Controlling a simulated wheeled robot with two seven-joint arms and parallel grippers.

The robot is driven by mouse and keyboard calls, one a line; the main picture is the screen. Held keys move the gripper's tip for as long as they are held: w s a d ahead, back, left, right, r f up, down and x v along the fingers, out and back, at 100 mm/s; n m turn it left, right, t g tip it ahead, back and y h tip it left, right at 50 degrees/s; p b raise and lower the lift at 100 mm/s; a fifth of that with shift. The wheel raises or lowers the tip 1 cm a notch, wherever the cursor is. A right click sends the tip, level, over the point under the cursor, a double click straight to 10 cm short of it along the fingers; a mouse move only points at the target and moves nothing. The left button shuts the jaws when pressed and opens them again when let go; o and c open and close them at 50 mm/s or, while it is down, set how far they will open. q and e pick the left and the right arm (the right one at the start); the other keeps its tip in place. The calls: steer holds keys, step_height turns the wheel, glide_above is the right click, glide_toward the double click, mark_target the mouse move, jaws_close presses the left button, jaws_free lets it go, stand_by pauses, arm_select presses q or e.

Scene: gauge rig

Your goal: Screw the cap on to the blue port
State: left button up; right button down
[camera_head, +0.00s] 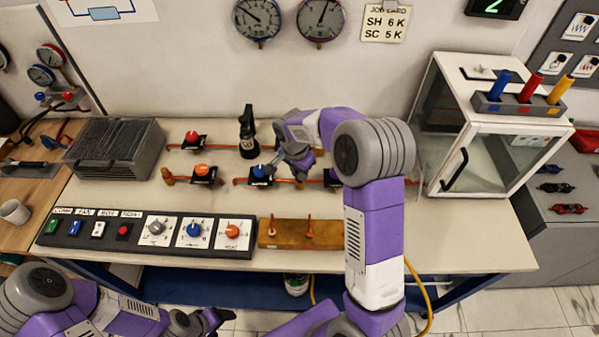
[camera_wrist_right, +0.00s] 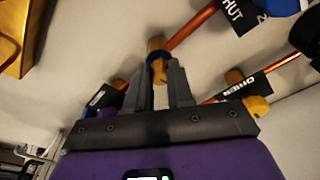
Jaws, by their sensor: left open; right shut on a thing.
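The blue port (camera_wrist_right: 156,44) is a brass fitting at the end of a copper pipe, in front of my fingertips in the right wrist view. In the head view the brass fitting (camera_head: 299,184) shows just below my right gripper (camera_head: 299,172), on the pipe from the blue-handled valve (camera_head: 260,171). My right gripper (camera_wrist_right: 160,68) is shut on a small dark blue piece, seemingly the cap (camera_wrist_right: 158,60), at the fitting's end. The fingers hide most of it, and I cannot tell whether it is threaded on. My left gripper (camera_head: 208,320) is open and empty, low in front of the bench.
Red (camera_head: 192,137) and orange (camera_head: 202,171) valves stand left on the bench (camera_head: 400,235). A black bottle-like item (camera_head: 248,135) stands behind. A switch panel (camera_head: 145,232) and a wooden block (camera_head: 285,234) lie in front. A glass-fronted cabinet (camera_head: 485,130) stands right.

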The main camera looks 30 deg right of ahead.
steer(key=shift+m+g, duration=0.3)
steer(key=shift+m, duration=0.9)
steer(key=shift+m, duration=1)
steer(key=m, duration=0.2)
steer(key=shift+m+g+p, duration=0.3)
steer(key=shift+p, duration=0.1)
steer(key=shift+s+f+m, duration=0.1)
steer(key=shift+m, duration=0.2)
steer(key=shift+d+m+g+p, duration=0.1)
steer(key=shift+m+g+p, duration=0.3)
steer(key=shift+m, duration=0.8)
steer(key=m+p, duration=0.1)
steer(key=m, duration=0.1)
steer(key=shift+m, duration=0.4)
